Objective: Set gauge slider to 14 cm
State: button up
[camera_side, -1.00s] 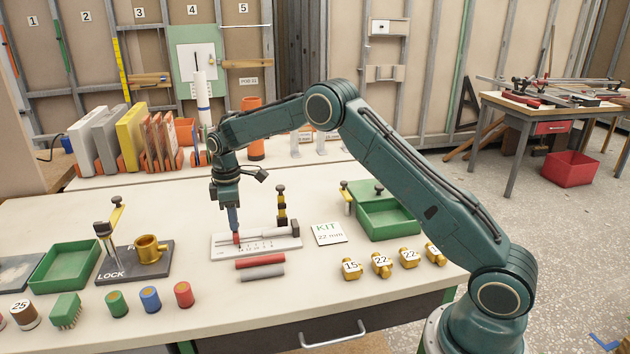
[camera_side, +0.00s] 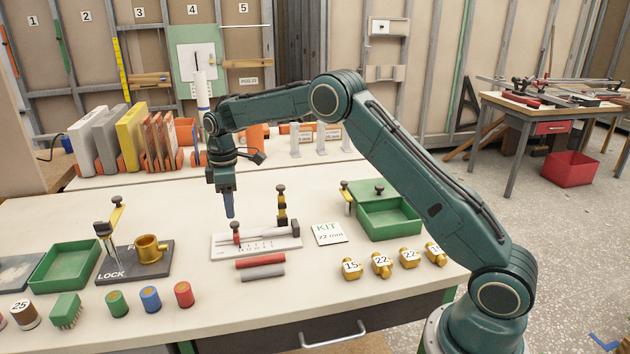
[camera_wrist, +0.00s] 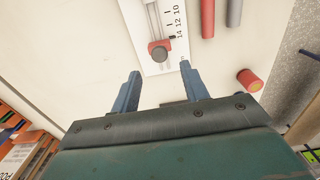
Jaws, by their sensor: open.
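The gauge (camera_side: 283,243) is a white plate with a rail and a printed scale, lying on the bench. Its red slider (camera_side: 236,239) with a dark knob is at the left end of the rail. In the wrist view the slider (camera_wrist: 158,51) sits near the 14 mark, where 14, 12 and 10 can be read; its exact reading cannot be told. My gripper (camera_side: 229,212) is above and slightly left of the slider, apart from it. In the wrist view my gripper (camera_wrist: 160,72) has its two blue fingers spread, with nothing between them.
A red rod (camera_side: 260,262) and a grey rod (camera_side: 264,273) lie in front of the gauge. A black and yellow clamp (camera_side: 281,207) stands behind its right end. A KIT card (camera_side: 328,234) and green box (camera_side: 388,218) are to the right; the LOCK fixture (camera_side: 108,268) is left.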

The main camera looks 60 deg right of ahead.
aim_at(233, 224)
notch_tip(233, 224, up, 9)
jog(key=shift+r, duration=0.15)
jog(key=shift+r, duration=0.1)
dwell(0.5)
jog(key=s+a+r+m+t, duration=0.1)
jog(key=s+a+r+m, duration=0.1)
jog(key=s+r, duration=0.6)
jog(key=s+a+r+m+t, duration=0.15)
jog(key=s+r, duration=0.35)
jog(key=s, duration=0.7)
jog(key=s+f+m+t, duration=0.1)
jog(key=s+f+m, duration=0.1)
jog(key=s, duration=0.8)
jog(key=s+f+m+t, duration=0.2)
jog(key=s+f+m, duration=0.1)
jog(key=s, duration=0.8)
jog(key=shift+s+a+f, duration=0.2)
jog(key=shift+a+f, duration=0.25)
jog(key=shift+f, duration=0.4)
